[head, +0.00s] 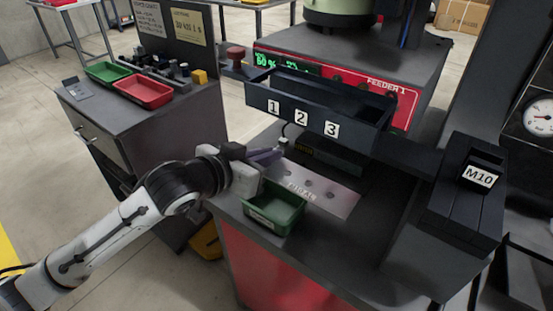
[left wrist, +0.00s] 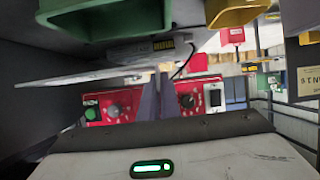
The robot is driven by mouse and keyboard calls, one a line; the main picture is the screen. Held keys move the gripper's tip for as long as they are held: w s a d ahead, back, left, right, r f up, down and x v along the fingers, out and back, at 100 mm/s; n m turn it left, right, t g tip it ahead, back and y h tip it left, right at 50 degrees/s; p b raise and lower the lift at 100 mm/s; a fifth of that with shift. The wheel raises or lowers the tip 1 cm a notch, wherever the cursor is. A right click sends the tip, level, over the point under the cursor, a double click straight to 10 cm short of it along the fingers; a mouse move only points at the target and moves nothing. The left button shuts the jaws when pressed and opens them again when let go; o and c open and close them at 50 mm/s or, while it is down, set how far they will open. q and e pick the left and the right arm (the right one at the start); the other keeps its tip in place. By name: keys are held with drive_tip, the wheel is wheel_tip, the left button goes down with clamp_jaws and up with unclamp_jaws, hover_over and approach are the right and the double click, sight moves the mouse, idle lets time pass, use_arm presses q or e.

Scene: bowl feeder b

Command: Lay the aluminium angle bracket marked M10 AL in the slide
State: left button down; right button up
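A flat silvery plate with several holes and small hard-to-read print, which looks like the aluminium bracket (head: 318,190), lies level behind a green bin. It shows nearly edge-on in the left wrist view (left wrist: 75,78). My left gripper (head: 276,153) reaches in from the left, its purple-grey fingers at the plate's far left corner. In the left wrist view the fingers (left wrist: 158,95) are close together and appear shut on the plate's end; the contact is partly hidden. A black slotted block labelled M10 (head: 462,205) stands at the right; whether it is the slide is unclear. My right gripper is not in view.
A green bin (head: 273,226) stands close in front of the left gripper. A black tray numbered 1, 2, 3 (head: 315,121) hangs behind the plate, below the red feeder panel (head: 385,95). Bare grey bench top (head: 365,245) lies between the plate and the M10 block.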

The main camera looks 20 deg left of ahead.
use_arm(q)
drive_tip(key=shift+f+b, duration=0.3)
drive_tip(key=shift+f, duration=2)
drive_tip(key=shift+f, duration=0.15)
drive_tip(key=c, duration=2)
unclamp_jaws()
drive_tip(key=shift+r, duration=0.2)
drive_tip(key=v, duration=1.2)
drive_tip(key=shift+f, duration=0.15)
